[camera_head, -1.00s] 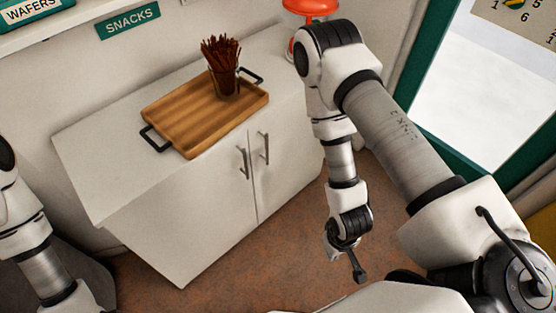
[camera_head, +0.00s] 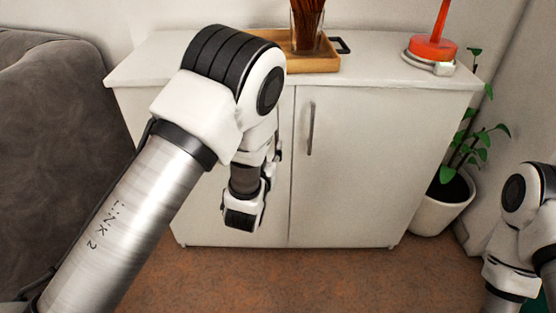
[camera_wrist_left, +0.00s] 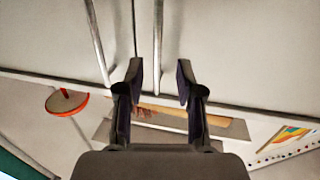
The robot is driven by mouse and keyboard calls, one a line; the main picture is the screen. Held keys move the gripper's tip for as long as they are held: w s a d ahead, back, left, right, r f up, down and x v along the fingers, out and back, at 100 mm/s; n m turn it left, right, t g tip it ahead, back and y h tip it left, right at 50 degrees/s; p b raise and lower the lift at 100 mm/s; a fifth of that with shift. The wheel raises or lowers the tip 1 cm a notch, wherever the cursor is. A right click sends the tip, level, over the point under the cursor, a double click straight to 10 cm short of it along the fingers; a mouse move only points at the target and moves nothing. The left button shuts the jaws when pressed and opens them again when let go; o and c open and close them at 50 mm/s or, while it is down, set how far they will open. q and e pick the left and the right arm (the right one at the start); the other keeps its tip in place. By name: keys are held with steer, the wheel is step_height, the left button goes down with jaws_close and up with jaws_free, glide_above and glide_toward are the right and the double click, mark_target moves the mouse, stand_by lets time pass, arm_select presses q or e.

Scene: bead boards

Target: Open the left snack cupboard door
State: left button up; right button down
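The white snack cupboard has two doors. The left door (camera_head: 270,218) is largely behind my left arm in the head view, and its handle is hidden there. In the left wrist view, which looks upside down, the left door's bar handle (camera_wrist_left: 157,42) runs between the fingers of my left gripper (camera_wrist_left: 159,70). The gripper is open, and I cannot tell whether a finger touches the bar. The right door's handle (camera_wrist_left: 97,42) lies outside the fingers; it also shows in the head view (camera_head: 310,128). Both doors look shut. My right gripper is out of view.
On the cupboard top stand a wooden tray (camera_head: 325,65) with a glass of brown sticks (camera_head: 306,28) and a red object (camera_head: 432,48). A potted plant (camera_head: 440,205) stands right of the cupboard, a grey sofa (camera_head: 60,150) left. The floor in front is clear.

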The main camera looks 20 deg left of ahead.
arm_select(q)
steer(key=w, duration=0.8)
steer(key=shift+a+r+b, duration=0.2)
steer(key=shift+r+b, duration=0.15)
jaws_close()
